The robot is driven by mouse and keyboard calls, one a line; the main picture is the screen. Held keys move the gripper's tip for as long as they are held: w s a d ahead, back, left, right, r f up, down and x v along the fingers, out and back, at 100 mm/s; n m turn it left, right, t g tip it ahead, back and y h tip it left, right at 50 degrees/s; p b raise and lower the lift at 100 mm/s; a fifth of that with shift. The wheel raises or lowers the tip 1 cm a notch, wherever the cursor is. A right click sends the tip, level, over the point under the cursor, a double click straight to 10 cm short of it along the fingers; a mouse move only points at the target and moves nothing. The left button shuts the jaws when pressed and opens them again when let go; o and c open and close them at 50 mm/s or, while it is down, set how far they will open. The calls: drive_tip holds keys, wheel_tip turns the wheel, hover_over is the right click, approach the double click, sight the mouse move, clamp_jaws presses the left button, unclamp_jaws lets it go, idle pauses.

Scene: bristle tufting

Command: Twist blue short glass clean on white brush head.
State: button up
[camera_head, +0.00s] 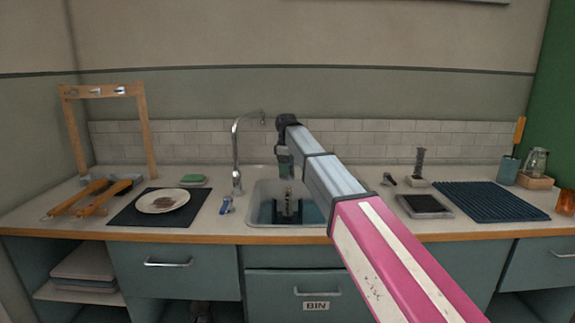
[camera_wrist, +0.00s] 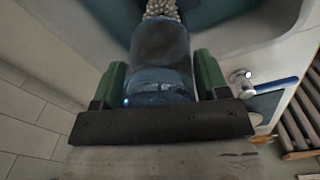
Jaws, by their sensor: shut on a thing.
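My gripper (camera_wrist: 160,80) is shut on a blue short glass (camera_wrist: 160,50), with one green finger on each side of it in the wrist view. The glass is see-through, with a dark smudged area showing on it. Its far end meets the white brush head (camera_wrist: 162,8), a knobbly bristled piece at the top edge of the wrist view. I cannot tell how far the brush reaches into the glass. In the head view my gripper (camera_head: 285,165) points down over the sink (camera_head: 257,213), and the glass is too small and dark there to make out clearly.
A chrome tap (camera_head: 236,150) stands close left of my gripper. A small blue-handled fitting (camera_head: 227,205) sits by the sink's left edge. A dark mat (camera_head: 125,214) with a plate (camera_head: 146,202) lies left; a ribbed blue mat (camera_head: 490,201) and a black tray (camera_head: 425,206) lie right.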

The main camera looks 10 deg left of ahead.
sight(287, 188)
drive_tip(key=shift+f, duration=4.75)
drive_tip(key=o, duration=0.5)
drive_tip(key=shift+c, duration=1.4)
drive_tip(key=shift+f, duration=0.6)
